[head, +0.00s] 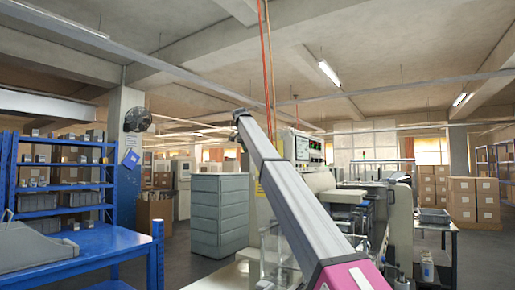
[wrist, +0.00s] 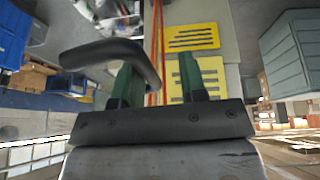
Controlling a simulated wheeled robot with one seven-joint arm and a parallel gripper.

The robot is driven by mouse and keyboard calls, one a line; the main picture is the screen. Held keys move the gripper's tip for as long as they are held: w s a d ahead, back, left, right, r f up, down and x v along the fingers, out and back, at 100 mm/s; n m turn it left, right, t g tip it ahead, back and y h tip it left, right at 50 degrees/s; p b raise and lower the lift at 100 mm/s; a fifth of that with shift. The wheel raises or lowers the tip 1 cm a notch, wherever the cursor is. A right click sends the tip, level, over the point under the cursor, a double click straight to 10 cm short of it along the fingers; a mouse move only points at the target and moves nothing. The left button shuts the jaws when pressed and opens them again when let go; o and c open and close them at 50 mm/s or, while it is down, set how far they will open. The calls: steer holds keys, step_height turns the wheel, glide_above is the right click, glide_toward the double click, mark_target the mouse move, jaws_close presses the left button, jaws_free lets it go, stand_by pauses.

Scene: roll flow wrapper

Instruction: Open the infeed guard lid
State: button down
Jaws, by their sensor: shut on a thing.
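My gripper (wrist: 160,75) shows in the wrist view with two dark green fingers. It is shut on a dark curved bar (wrist: 105,52) that looks like a handle; the bar's rounded end lies between the fingers. Whether this bar belongs to the infeed guard lid cannot be told from this close view. In the head view the flow wrapper (head: 320,182) stands right of centre, partly hidden by my arm. Clear panels (head: 274,252), perhaps its guard, show low beside my arm. The lid's angle is not clear.
Yellow labels (wrist: 192,37) on a pale surface are near the fingers. A grey drawer cabinet (head: 219,212) stands left of the wrapper. A blue bench (head: 95,245) is at the left, and stacked cartons (head: 475,200) are at the right. Orange lines (head: 268,60) hang from the ceiling.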

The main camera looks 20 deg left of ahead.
steer(key=shift+s+a+f, duration=0.1)
steer(key=shift+a+f, duration=0.2)
steer(key=shift+f, duration=0.5)
steer(key=c, duration=1.1)
jaws_free()
steer(key=shift+d, duration=0.1)
steer(key=shift+w+r, duration=0.2)
steer(key=shift+r, duration=0.05)
steer(key=shift+r, duration=0.1)
steer(key=v, duration=1)
steer(key=shift+s+a+r, duration=0.1)
steer(key=shift+a+r, duration=0.1)
